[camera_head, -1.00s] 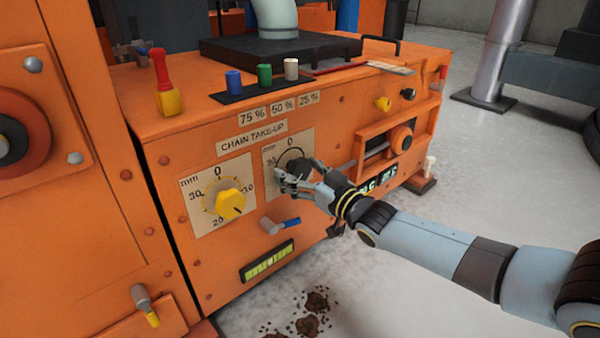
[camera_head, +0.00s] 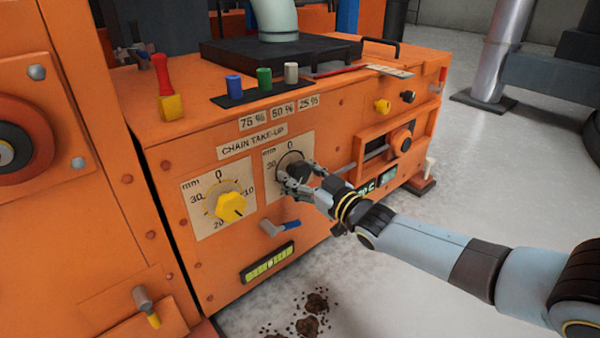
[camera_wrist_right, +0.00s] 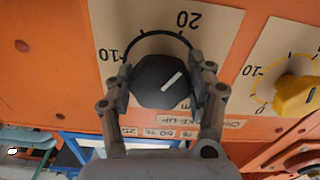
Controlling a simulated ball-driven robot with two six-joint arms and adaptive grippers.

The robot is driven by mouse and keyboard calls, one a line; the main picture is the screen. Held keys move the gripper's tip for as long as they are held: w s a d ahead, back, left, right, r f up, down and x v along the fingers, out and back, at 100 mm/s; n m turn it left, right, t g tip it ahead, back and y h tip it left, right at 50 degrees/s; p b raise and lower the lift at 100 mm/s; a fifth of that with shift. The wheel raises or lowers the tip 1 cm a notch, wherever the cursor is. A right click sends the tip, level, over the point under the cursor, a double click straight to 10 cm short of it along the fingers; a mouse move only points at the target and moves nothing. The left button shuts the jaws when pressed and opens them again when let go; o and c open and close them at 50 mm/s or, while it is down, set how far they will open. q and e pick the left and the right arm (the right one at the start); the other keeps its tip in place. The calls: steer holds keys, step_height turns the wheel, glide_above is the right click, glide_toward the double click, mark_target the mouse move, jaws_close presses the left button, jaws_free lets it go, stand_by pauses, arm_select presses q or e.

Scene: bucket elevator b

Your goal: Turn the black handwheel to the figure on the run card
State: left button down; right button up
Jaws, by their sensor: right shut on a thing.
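In the right wrist view, the two fingers clasp the handwheel (camera_wrist_right: 160,82) from both sides. Its white pointer line slants to the upper right, a little past the 20 mark on the side away from 10. The 30 there is hidden by a finger. A pale card (camera_head: 389,71) lies on the machine top, its writing too small to read. My left gripper is out of view.
A yellow knob (camera_head: 231,206) on a similar mm dial is left of the handwheel. A blue-tipped lever (camera_head: 283,227) juts out below. Blue, green and white pegs (camera_head: 264,78) stand on top. A display (camera_head: 388,176) is partly hidden behind my arm.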

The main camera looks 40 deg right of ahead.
steer(key=n+p, duration=0.1)
steer(key=n, duration=0.1)
steer(key=shift+r+n, duration=0.15)
steer(key=shift+n, duration=0.65)
steer(key=n+p, duration=0.1)
steer(key=n, duration=0.3)
steer(key=shift+d+n+p, duration=0.1)
steer(key=shift+n+p, duration=0.2)
steer(key=shift+p, duration=0.05)
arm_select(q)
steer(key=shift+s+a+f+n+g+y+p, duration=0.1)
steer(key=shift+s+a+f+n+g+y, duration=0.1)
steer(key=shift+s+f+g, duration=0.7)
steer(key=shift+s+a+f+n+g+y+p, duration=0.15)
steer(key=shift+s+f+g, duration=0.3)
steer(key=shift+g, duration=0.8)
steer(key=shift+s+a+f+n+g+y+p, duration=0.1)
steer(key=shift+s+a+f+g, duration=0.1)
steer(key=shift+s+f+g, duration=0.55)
arm_select(e)
steer(key=shift+n, duration=2)
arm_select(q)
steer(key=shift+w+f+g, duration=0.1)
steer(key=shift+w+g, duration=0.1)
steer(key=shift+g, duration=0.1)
arm_select(e)
steer(key=o, duration=1.2)
steer(key=shift+s, duration=0.1)
